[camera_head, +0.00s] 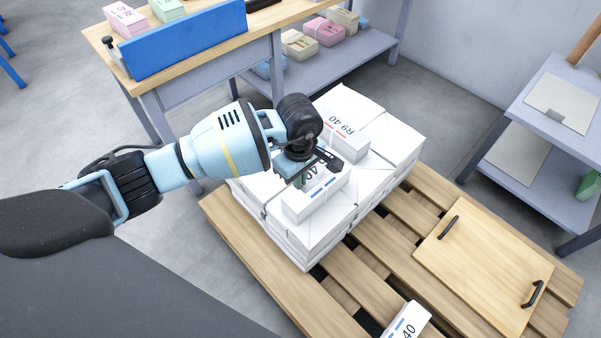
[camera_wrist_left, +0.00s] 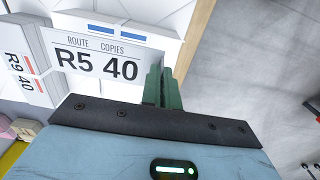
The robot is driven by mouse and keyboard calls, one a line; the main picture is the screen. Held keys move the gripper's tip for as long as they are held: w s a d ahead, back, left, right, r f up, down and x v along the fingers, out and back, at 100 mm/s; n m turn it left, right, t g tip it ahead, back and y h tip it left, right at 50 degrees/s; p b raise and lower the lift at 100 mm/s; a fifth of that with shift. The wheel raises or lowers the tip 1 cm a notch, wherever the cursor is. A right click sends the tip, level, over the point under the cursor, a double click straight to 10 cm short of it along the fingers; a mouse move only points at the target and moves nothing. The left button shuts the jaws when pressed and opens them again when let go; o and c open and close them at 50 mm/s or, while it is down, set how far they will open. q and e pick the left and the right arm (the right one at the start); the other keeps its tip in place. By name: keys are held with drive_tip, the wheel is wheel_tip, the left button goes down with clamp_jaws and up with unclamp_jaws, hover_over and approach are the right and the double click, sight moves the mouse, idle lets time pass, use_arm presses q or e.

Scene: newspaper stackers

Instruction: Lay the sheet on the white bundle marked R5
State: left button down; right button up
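Pale flat sheets lie on the grey stand at the right, one on top (camera_head: 562,97) and one on the lower shelf (camera_head: 519,157).
A white bundle marked R9 40 (camera_head: 345,112) with red bars lies beside R5. The stack stands on a wooden pallet (camera_head: 385,255), with a handled board (camera_head: 485,265) and another white bundle (camera_head: 408,320) at the front. A workbench (camera_head: 100,38) is behind; the grey stand (camera_head: 570,130) is right.

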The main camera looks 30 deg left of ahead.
use_arm(q)
drive_tip(key=shift+f+b, duration=1.05)
drive_tip(key=shift+f, duration=1.2)
drive_tip(key=shift+f, duration=0.25)
drive_tip(key=shift+f+b, duration=0.35)
drive_tip(key=shift+b, duration=0.05)
drive_tip(key=c, duration=1.6)
unclamp_jaws()
